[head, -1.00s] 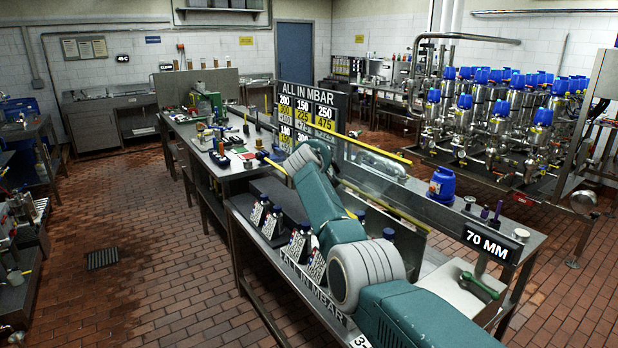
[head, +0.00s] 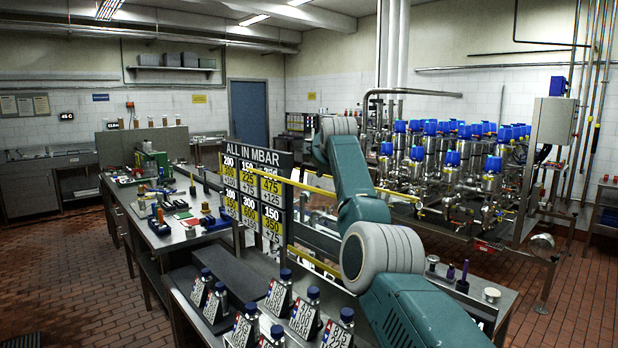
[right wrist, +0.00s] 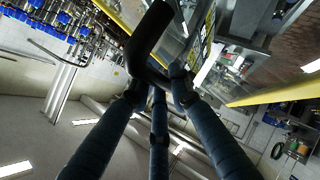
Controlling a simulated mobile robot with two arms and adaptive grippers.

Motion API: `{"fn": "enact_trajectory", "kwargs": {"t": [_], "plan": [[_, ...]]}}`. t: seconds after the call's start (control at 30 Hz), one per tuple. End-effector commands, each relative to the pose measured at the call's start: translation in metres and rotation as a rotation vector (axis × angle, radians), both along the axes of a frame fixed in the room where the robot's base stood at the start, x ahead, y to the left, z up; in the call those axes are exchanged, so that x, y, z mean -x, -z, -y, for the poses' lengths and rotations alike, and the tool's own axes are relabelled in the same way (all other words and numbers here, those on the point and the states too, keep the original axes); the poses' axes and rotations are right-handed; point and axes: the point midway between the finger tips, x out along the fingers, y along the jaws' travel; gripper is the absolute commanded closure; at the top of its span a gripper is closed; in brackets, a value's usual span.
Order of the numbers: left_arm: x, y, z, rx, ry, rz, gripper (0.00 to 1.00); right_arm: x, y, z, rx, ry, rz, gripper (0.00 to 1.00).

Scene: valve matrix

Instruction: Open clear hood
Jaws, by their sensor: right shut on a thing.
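The clear hood has a see-through pane with yellow edge bars (head: 318,187). In the head view it stands behind my right arm, which covers much of it. How far it is open I cannot tell. My right gripper (right wrist: 160,84) shows in the right wrist view, its blue-grey fingers closed on a bent black handle (right wrist: 150,36). A yellow bar (right wrist: 270,91) of the hood runs close beside it on the right. In the head view the right gripper is hidden behind my arm. My left gripper is in neither view.
A pressure sign board (head: 252,198) stands left of my arm. Several blue-capped bottles (head: 245,325) stand along the near bench. A long bench (head: 165,240) with tools lies to the left. Blue-topped valves (head: 440,160) fill a rack behind. Brick floor is free at left and right.

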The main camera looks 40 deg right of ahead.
Motion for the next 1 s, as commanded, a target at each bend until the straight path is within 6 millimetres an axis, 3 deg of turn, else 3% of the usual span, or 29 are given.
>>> {"fn": "enact_trajectory", "kwargs": {"t": [0.5, 0.53, 0.57, 1.0], "plan": [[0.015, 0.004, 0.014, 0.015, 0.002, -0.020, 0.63, 0.006, 0.005, 0.008, -0.016, 0.002, -0.016, 1.00], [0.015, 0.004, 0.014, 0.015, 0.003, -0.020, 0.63, 0.006, 0.006, 0.008, -0.016, 0.002, -0.016, 0.75], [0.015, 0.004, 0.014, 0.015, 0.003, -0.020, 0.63, 0.006, 0.006, 0.008, -0.016, 0.002, -0.016, 0.72], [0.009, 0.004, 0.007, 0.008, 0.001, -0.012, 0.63, 0.008, -0.001, 0.004, -0.016, 0.001, -0.007, 0.72]]}}
